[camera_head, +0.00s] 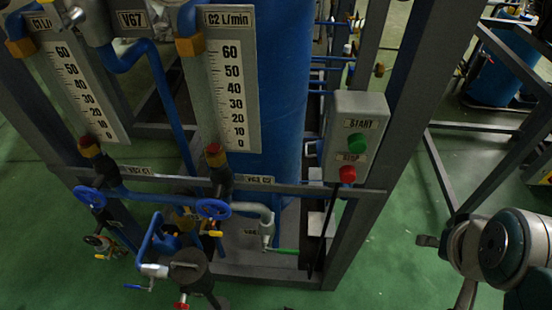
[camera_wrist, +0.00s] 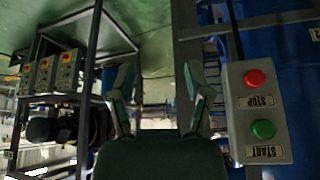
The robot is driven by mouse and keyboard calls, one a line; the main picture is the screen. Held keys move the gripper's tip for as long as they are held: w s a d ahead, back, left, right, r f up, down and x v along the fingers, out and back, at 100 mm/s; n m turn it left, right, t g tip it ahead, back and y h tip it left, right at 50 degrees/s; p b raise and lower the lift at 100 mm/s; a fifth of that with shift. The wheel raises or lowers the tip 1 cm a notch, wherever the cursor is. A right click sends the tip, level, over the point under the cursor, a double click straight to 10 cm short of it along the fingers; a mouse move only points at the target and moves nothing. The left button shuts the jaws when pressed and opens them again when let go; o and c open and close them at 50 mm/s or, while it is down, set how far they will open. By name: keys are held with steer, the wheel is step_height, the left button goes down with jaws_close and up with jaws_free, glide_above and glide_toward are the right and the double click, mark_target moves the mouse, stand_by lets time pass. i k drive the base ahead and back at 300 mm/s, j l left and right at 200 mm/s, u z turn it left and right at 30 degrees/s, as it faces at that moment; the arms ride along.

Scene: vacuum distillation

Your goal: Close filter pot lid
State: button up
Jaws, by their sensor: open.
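A small dark pot (camera_head: 188,265), which may be the filter pot, stands low at the front of the frame in the head view. A blue curved pipe or handle (camera_head: 150,240) rises beside it. I cannot tell which part is its lid or whether that lid is open. My gripper (camera_wrist: 160,88) shows in the wrist view with two fingers spread apart and nothing between them. My arm (camera_head: 500,248) is at the right of the head view, well away from the pot. The pot is not identifiable in the wrist view.
A grey START/STOP box (camera_head: 358,115) is fixed to the metal frame; it also shows upside down in the wrist view (camera_wrist: 240,115), right of my fingers. Blue valve wheels (camera_head: 213,208) stick out above the pot. Green floor (camera_head: 400,215) is clear between frame and arm.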

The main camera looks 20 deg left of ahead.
mark_target(320, 144)
steer(key=k+j, duration=0.15)
steer(key=j, duration=0.2)
steer(key=k+j, duration=0.15)
steer(key=j, duration=0.15)
steer(key=k+j, duration=0.2)
steer(key=j, duration=0.15)
steer(key=k+j, duration=0.15)
steer(key=j, duration=0.15)
steer(key=i+l, duration=0.1)
steer(key=l, duration=0.2)
steer(key=i+l, duration=0.1)
steer(key=l, duration=0.15)
steer(key=i+l, duration=0.1)
steer(key=l, duration=0.2)
